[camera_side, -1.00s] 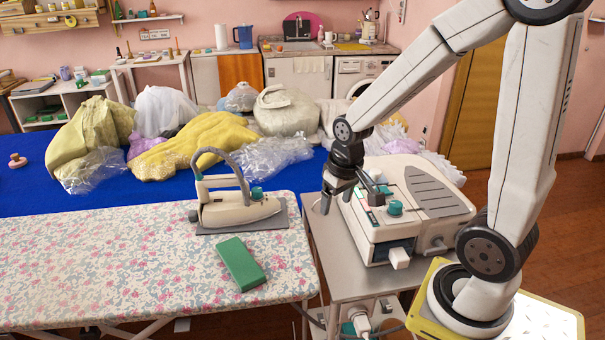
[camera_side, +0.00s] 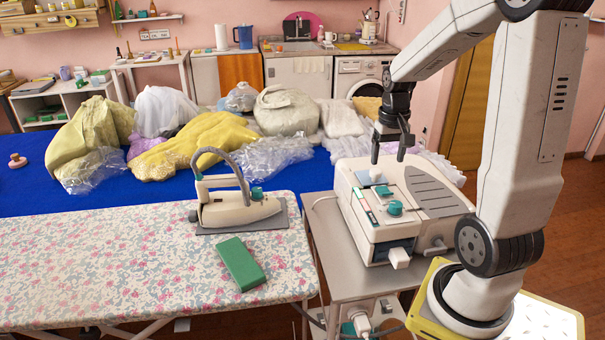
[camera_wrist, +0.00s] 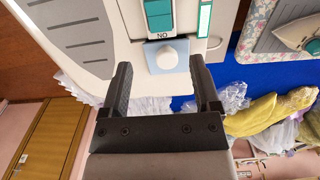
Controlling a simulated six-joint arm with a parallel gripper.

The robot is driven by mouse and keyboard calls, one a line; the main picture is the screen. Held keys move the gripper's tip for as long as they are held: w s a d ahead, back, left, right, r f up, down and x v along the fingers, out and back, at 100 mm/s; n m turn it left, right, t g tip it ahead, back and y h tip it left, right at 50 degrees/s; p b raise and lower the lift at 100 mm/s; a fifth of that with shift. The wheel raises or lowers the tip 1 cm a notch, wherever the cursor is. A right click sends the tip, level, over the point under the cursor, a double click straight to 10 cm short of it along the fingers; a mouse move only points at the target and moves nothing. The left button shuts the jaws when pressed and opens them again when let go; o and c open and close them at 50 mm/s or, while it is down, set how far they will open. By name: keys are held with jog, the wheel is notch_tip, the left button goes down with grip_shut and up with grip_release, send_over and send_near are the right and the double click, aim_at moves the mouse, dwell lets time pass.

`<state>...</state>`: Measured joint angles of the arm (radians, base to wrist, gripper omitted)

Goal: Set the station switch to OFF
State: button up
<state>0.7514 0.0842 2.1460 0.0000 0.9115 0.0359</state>
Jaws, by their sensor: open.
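The station (camera_side: 358,222) is a cream box on a grey stand, right of the ironing board in the side view. A teal rocker switch (camera_wrist: 159,15) sits on its top, cut off by the upper edge of the wrist view. The label beside its near end reads "NO", which is ON upside down. The rocker's tilt is unclear. A white knob on a pale blue plate (camera_wrist: 167,57) lies next to the switch, between the fingertips in the wrist view. My gripper (camera_side: 388,157) is open and empty, pointing down above the station's far end. It also shows in the wrist view (camera_wrist: 160,70).
A teal knob (camera_side: 395,208) stands on the station's near part. The iron (camera_side: 238,208) rests on the flowered ironing board (camera_side: 120,260) beside a green block (camera_side: 241,264). Bagged garments (camera_side: 285,110) lie on the blue table behind.

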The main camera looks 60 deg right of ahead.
aim_at(383, 189)
jog(key=shift+f, duration=3.9)
grip_shut()
jog(key=shift+a+r, duration=0.1)
jog(key=shift+s+a+r+t+h, duration=0.1)
jog(key=shift+s+a+t+h, duration=0.1)
jog(key=shift+t+h, duration=0.7)
jog(key=shift+s+a+t+h, duration=0.15)
jog(key=shift+s+t+h, duration=0.05)
jog(key=shift+t+h, duration=0.7)
grip_release()
